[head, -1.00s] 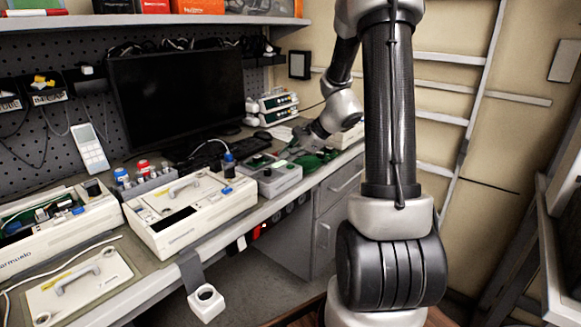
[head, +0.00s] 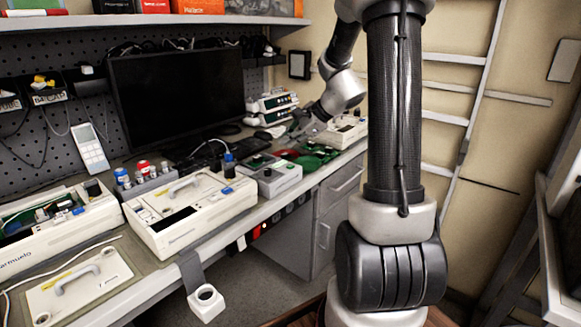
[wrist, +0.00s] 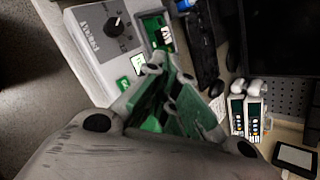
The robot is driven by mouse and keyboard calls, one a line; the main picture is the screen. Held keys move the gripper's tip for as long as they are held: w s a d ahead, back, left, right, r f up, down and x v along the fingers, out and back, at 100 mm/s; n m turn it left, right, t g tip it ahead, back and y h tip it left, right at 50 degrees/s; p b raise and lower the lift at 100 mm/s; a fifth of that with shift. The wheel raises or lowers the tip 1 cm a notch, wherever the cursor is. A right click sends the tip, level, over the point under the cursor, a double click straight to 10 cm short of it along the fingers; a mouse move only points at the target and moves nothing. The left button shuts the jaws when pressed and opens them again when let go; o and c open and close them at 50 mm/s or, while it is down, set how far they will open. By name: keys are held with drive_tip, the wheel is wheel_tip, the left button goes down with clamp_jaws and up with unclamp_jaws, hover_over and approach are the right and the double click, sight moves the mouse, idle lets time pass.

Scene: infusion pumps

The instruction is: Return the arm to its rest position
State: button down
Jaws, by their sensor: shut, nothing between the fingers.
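My arm rises at the right of the head view, its forearm reaching left over the bench's far end. My gripper (head: 300,128) is small there and partly hidden by my own wrist. It sits above the green circuit boards (head: 318,156) on the bench. In the wrist view my gripper (wrist: 170,72) points away from the camera, its fingers shut with nothing held. Green boards (wrist: 193,110) show behind and between the finger links.
A grey box with a dial (head: 268,176) stands left of the boards; it also shows in the wrist view (wrist: 105,40). An opened pump (head: 188,210), a monitor (head: 178,98) and stacked pumps (head: 275,105) line the bench. A shelf (head: 150,20) hangs above. The floor in front is clear.

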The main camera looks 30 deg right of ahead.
idle(0.4)
drive_tip(key=s+a+f+n+g, duration=0.2)
drive_tip(key=s+n+g, duration=0.2)
drive_tip(key=s+n, duration=0.6)
drive_tip(key=s+a+r+n+h, duration=0.2)
drive_tip(key=s+r+n, duration=0.3)
drive_tip(key=s, duration=0.5)
drive_tip(key=s+a+r+n+h, duration=0.2)
drive_tip(key=s+r+n, duration=0.3)
drive_tip(key=s, duration=0.5)
drive_tip(key=shift+s+a+r+n+t+h, duration=0.15)
drive_tip(key=shift+r+n+t+h, duration=0.15)
drive_tip(key=shift+h, duration=0.1)
